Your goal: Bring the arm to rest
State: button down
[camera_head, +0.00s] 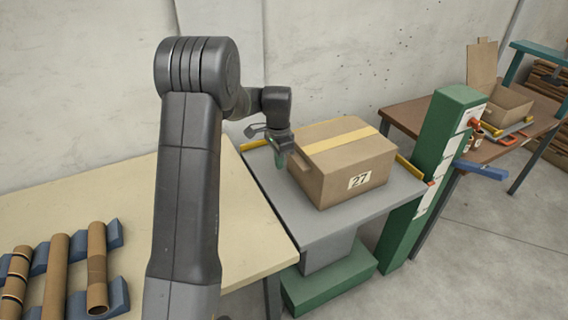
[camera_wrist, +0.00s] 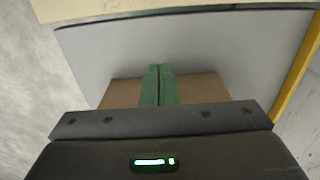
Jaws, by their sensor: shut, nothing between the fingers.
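My gripper (camera_head: 279,158) is at the left side of a closed cardboard box (camera_head: 345,170) in the head view. The box has yellow tape on top and a label reading 27, and it sits on a grey platform (camera_head: 330,228). In the wrist view the green fingers of my gripper (camera_wrist: 158,72) are together with nothing between them. Part of the cardboard (camera_wrist: 205,88) shows behind the fingers, and the grey platform (camera_wrist: 200,45) fills the area beyond. I cannot tell whether the fingers touch the box.
A cream table (camera_head: 245,235) with cardboard tubes (camera_head: 56,275) on blue cradles is at the left. A green post (camera_head: 432,175) stands right of the platform. A brown table (camera_head: 405,116) with an open carton (camera_head: 507,104) is farther right. The wall is behind.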

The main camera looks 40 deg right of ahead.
notch_tip(320, 180, up, 9)
jog(key=shift+d+f, duration=0.15)
jog(key=shift+d, duration=0.2)
jog(key=shift+s+f, duration=0.1)
jog(key=shift+s, duration=0.05)
